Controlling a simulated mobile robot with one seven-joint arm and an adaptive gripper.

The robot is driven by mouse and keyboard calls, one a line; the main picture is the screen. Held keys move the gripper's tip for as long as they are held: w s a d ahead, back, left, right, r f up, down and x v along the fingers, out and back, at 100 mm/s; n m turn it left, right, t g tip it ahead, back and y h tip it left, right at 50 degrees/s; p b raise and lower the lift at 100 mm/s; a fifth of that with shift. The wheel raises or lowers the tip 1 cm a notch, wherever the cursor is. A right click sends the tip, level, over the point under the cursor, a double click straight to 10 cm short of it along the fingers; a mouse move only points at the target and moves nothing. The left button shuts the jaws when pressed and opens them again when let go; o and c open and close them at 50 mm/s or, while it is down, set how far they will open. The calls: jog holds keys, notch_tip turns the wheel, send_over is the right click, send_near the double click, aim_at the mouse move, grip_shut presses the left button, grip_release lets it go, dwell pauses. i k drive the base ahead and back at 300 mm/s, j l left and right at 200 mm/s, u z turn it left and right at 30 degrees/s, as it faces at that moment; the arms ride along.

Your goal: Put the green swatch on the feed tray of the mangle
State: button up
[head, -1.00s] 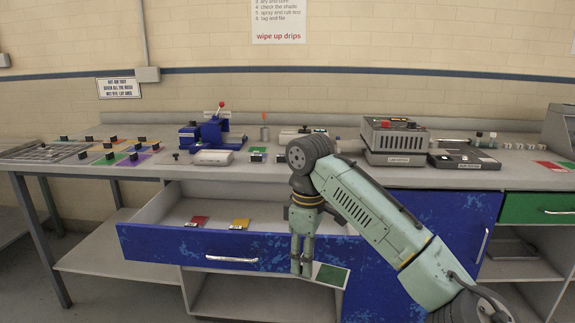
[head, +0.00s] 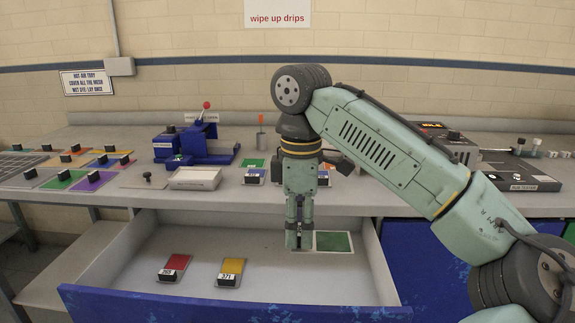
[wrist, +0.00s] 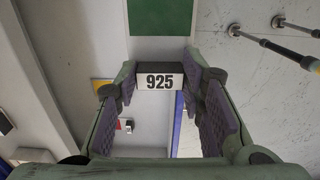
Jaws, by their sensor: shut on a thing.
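My gripper (head: 299,240) is shut on the black grip block (wrist: 160,82) of the green swatch, which is labelled 925. The green panel (head: 333,242) sticks out to the right of the fingers in the head view, over the open drawer. It also shows at the top of the wrist view (wrist: 160,17). A blue machine with a red-knobbed lever (head: 205,140), apparently the mangle, stands on the bench to the left of my gripper. A pale tray (head: 195,178) sits at its front.
The open drawer (head: 150,250) holds a red swatch (head: 174,266) and a yellow swatch (head: 231,271). Several coloured swatches lie at the bench's left. A green-topped swatch (head: 254,172) stands right of the pale tray. A dark flat device (head: 520,172) is at right.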

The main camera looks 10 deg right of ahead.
aim_at(218, 144)
jog(key=i, duration=1.05)
